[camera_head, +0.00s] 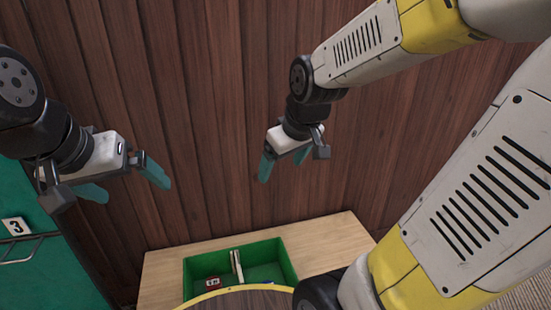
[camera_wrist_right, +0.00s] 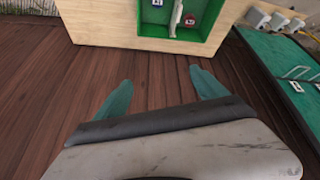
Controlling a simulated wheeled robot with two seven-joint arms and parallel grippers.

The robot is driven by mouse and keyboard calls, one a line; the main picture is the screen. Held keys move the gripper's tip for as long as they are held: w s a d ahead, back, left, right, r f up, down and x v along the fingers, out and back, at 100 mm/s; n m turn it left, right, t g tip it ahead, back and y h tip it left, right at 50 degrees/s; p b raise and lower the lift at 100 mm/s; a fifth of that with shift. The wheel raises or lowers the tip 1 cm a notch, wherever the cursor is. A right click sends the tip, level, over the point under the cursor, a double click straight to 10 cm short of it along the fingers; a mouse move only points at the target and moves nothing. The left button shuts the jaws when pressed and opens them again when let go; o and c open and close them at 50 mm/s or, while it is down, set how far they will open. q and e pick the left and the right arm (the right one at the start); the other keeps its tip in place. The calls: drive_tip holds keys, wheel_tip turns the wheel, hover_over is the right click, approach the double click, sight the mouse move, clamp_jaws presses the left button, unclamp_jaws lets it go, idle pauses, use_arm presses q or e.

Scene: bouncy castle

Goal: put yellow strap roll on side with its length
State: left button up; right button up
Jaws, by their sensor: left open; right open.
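I cannot make out a yellow strap roll in either view. A green tray (camera_head: 190,275) sits on a light wooden table (camera_head: 160,266) at the bottom of the head view. It holds a small red item with a white label (camera_head: 213,282) and a pale upright divider (camera_head: 237,266). The tray also shows at the top of the right wrist view (camera_wrist_right: 218,12), with a blue label and a red label in it. My left gripper (camera_head: 132,190) is open and empty, left of the table. My right gripper (camera_head: 283,170) is open and empty, above the table; its fingers show in the wrist view (camera_wrist_right: 160,82).
Dark wooden planks (camera_head: 200,100) fill the background. A green cabinet marked 3 (camera_head: 60,265) with a handle stands at the lower left. A curved yellow edge (camera_head: 235,288) with a brown surface covers the tray's near side. The table's right part is bare.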

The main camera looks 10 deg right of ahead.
drive_tip(key=s+a+r+m+t, duration=0.1)
drive_tip(key=s+r+m, duration=0.3)
drive_tip(key=s, duration=0.5)
drive_tip(key=shift+a+r+y, duration=0.2)
drive_tip(key=shift+r+y, duration=0.2)
drive_tip(key=shift+r, duration=0.4)
